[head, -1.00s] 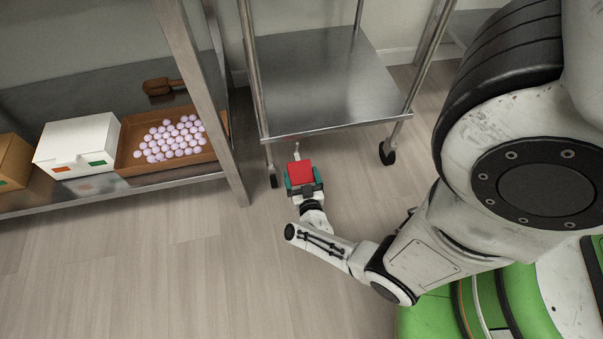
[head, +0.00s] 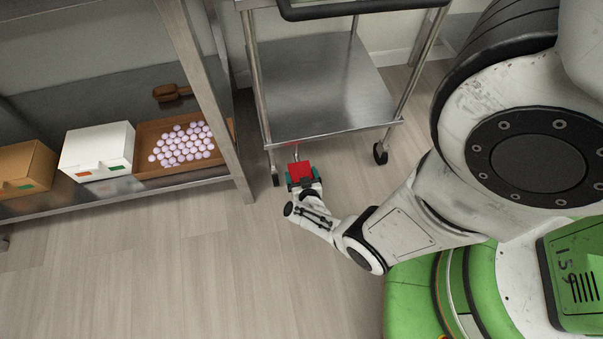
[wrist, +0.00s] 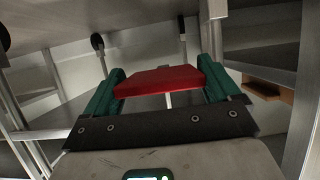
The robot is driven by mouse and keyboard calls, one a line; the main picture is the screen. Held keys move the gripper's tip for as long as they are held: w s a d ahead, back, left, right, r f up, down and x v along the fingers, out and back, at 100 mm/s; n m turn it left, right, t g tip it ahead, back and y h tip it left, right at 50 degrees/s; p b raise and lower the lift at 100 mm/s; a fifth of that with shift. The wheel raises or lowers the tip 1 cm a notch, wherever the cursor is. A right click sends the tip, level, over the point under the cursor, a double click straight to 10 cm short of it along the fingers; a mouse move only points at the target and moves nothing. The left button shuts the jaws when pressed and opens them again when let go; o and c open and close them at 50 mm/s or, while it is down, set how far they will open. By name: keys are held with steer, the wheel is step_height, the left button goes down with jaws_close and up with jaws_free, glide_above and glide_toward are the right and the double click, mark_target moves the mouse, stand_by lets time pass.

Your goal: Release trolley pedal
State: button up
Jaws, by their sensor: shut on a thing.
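The red pedal (head: 300,170) is low at the front edge of the steel trolley (head: 322,95), between its front legs and near the left one. My gripper (head: 301,180) reaches it from the front, close to the floor. In the wrist view the red pedal (wrist: 162,81) lies between the teal fingers of my gripper (wrist: 163,72), which are shut on its sides.
A steel shelf unit (head: 110,203) stands at left, its post close to the trolley. It holds a brown tray (head: 150,172) of pale balls, a white box (head: 97,150), a brown box (head: 25,168) and a scoop (head: 172,92). The floor (head: 200,265) in front is clear.

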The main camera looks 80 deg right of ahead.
steer(key=o, duration=1.2)
steer(key=shift+r, duration=0.1)
steer(key=p+v, duration=0.6)
steer(key=v, duration=0.4)
steer(key=shift+s+a, duration=0.1)
steer(key=shift+a, duration=0.25)
